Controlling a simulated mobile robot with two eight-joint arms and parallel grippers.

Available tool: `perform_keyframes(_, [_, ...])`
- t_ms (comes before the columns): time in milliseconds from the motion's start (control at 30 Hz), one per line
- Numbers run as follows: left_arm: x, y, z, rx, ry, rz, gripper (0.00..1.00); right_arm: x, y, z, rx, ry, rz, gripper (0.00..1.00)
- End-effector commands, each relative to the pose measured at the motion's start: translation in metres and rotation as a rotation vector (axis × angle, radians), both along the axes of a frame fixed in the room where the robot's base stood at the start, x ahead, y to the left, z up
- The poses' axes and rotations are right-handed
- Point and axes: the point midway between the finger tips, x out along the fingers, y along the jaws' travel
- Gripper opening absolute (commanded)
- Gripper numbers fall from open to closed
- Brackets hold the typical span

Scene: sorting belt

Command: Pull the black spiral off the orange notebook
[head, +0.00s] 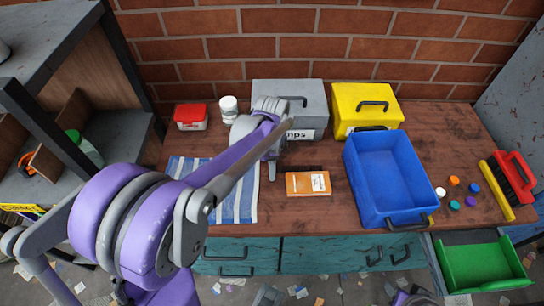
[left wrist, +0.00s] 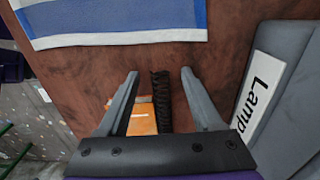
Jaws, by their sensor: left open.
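The orange notebook (head: 307,187) lies flat on the wooden table, left of the blue bin, with a pale label on its cover. The black spiral (head: 304,169) runs along its far edge. My left gripper (head: 272,172) is just left of the notebook and spiral in the head view. In the left wrist view my left gripper (left wrist: 160,72) is open and empty. The black spiral (left wrist: 162,100) shows between its fingers, with part of the orange notebook (left wrist: 143,118) beside it. The gripper's body hides the rest of both. My right gripper is not in view.
A blue-striped cloth (head: 240,200) lies left of the notebook. A grey box (head: 315,100) labelled "Lamps" and a yellow box (head: 348,95) stand behind. The blue bin (head: 385,212) stands right.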

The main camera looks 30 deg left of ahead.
Motion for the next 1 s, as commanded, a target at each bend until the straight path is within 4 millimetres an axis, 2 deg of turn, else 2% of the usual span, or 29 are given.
perform_keyframes(133, [0.0001, -0.0001, -0.0086, 0.000, 0.000, 0.000, 0.67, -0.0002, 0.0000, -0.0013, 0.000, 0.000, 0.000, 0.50])
perform_keyframes(400, [-0.0001, -0.0001, -0.0095, 0.000, 0.000, 0.000, 0.67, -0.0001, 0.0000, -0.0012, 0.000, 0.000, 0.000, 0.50])
perform_keyframes(467, [-0.0001, -0.0001, -0.0095, 0.000, 0.000, 0.000, 0.58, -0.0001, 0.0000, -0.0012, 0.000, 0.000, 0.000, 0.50])
perform_keyframes(700, [-0.0001, -0.0001, -0.0093, 0.000, 0.000, 0.000, 0.15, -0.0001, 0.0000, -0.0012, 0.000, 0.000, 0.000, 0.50])
perform_keyframes(800, [-0.0001, -0.0001, -0.0093, 0.000, 0.000, 0.000, 0.00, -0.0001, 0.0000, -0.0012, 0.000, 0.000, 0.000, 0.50])
perform_keyframes(900, [-0.0001, -0.0001, -0.0093, 0.000, 0.000, 0.000, 0.00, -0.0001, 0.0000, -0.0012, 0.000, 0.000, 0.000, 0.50])
perform_keyframes(1000, [-0.0001, -0.0001, -0.0092, 0.000, 0.000, 0.000, 0.00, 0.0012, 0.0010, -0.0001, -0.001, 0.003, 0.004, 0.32])
